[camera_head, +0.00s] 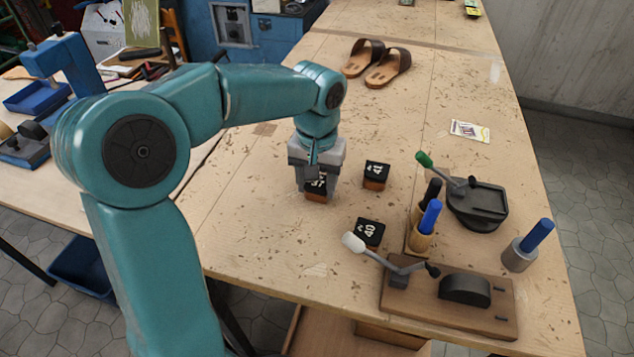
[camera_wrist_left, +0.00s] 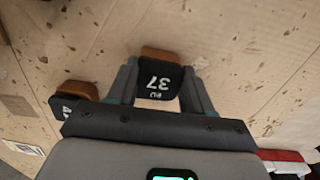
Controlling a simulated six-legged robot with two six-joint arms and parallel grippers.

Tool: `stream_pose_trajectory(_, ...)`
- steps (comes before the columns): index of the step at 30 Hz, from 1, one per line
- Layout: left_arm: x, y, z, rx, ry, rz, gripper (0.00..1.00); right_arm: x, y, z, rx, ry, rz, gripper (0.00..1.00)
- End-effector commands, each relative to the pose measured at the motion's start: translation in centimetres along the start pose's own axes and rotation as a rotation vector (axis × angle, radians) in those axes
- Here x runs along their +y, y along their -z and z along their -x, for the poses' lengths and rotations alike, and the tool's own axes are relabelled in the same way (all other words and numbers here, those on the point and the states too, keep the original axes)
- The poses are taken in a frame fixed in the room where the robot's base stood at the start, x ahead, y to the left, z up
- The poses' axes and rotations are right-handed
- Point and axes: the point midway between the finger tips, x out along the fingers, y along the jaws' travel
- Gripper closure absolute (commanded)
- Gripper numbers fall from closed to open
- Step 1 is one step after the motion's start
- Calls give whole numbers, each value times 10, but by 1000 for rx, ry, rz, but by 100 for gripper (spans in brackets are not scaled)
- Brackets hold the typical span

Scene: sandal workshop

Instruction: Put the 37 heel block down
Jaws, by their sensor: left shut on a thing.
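The 37 heel block, black on top with a brown base, is between the fingers of my left gripper (camera_head: 318,186). In the head view the heel block (camera_head: 316,196) is partly covered by the fingers. In the left wrist view its white "37" (camera_wrist_left: 158,82) reads upside down, and my left gripper (camera_wrist_left: 158,95) is shut on it from both sides. The block is at or just above the wooden table (camera_head: 270,235); I cannot tell whether it touches. My right gripper is not in view.
A similar block (camera_head: 376,175) stands right of the gripper, and a block marked 40 (camera_head: 368,232) nearer. Sandals (camera_head: 385,68) lie farther back. Table left of the gripper is clear.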

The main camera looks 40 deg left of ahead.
Motion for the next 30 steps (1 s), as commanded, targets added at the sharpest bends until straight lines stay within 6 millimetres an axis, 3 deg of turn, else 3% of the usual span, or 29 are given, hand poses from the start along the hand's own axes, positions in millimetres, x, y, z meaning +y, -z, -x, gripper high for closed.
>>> stream_pose_trajectory(11, 0, 0, -5, 1, -1, 0, 80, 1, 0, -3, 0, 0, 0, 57)
stream_pose_trajectory(12, 0, 0, -6, 1, 0, 0, 47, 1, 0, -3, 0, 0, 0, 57)
stream_pose_trajectory(14, 0, 0, -4, 1, -1, 0, 27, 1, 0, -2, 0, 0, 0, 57)
stream_pose_trajectory(15, 0, 0, -4, 1, -1, 0, 24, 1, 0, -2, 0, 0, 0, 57)
stream_pose_trajectory(23, 0, 0, -3, 1, -1, 0, 24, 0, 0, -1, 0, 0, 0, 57)
stream_pose_trajectory(26, 0, 0, 4, 2, -1, 0, 24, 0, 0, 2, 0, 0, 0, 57)
stream_pose_trajectory(30, 1, 1, 31, 5, -3, 0, 24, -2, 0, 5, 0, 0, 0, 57)
